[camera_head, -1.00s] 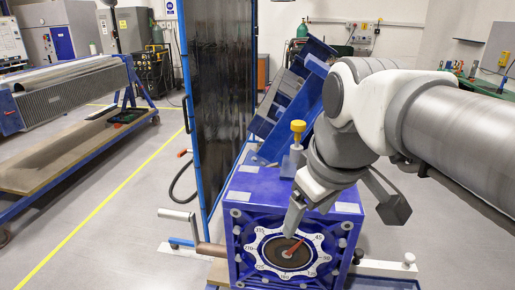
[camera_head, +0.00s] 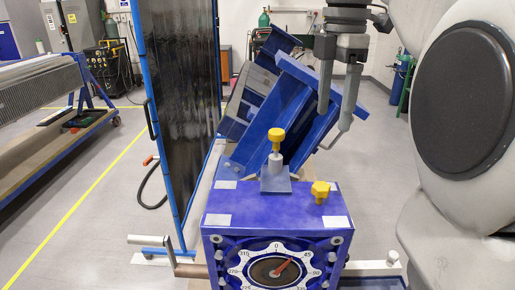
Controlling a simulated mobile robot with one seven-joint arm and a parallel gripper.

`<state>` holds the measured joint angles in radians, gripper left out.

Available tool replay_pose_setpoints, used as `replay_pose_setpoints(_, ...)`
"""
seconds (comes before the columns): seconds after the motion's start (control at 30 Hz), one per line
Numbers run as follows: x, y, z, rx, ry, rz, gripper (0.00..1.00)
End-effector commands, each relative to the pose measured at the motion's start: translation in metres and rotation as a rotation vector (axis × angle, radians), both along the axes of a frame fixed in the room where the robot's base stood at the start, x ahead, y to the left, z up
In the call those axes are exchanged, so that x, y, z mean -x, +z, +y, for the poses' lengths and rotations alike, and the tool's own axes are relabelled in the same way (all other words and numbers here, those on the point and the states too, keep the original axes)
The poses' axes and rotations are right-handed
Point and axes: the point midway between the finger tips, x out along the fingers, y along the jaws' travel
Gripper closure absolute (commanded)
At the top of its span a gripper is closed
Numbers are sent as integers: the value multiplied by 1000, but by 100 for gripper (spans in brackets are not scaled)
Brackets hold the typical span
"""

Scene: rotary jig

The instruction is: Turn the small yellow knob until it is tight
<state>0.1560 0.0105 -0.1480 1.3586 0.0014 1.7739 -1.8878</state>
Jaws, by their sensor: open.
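A low yellow lobed knob (camera_head: 320,190) sits on the right part of the blue box's top (camera_head: 240,200). A taller yellow knob (camera_head: 276,135) stands upright on a grey post and bracket (camera_head: 274,175) at the middle of the box's back. The low knob looks slightly smaller. My gripper (camera_head: 334,118) hangs from the top, fingers down, open and empty. In the picture it is above and to the right of the taller knob and above the low one, apart from both. Whether either knob is tight cannot be seen.
A numbered dial (camera_head: 250,257) with a red pointer is on the box's front. A tilted blue fixture (camera_head: 290,120) stands behind the box, partly behind my fingers. A dark screen (camera_head: 178,100) with a blue frame rises at left.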

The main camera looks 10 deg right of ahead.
Motion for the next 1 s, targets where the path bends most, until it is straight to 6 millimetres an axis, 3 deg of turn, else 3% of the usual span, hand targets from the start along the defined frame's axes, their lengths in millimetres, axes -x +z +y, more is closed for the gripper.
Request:
replay_pose_setpoints(0.6,1,-131,1,-1,-1,2,21)
replay_pose_setpoints(0.8,1,-152,1,0,-2,1,21)
replay_pose_setpoints(1.0,0,-157,1,0,-2,-2,21)
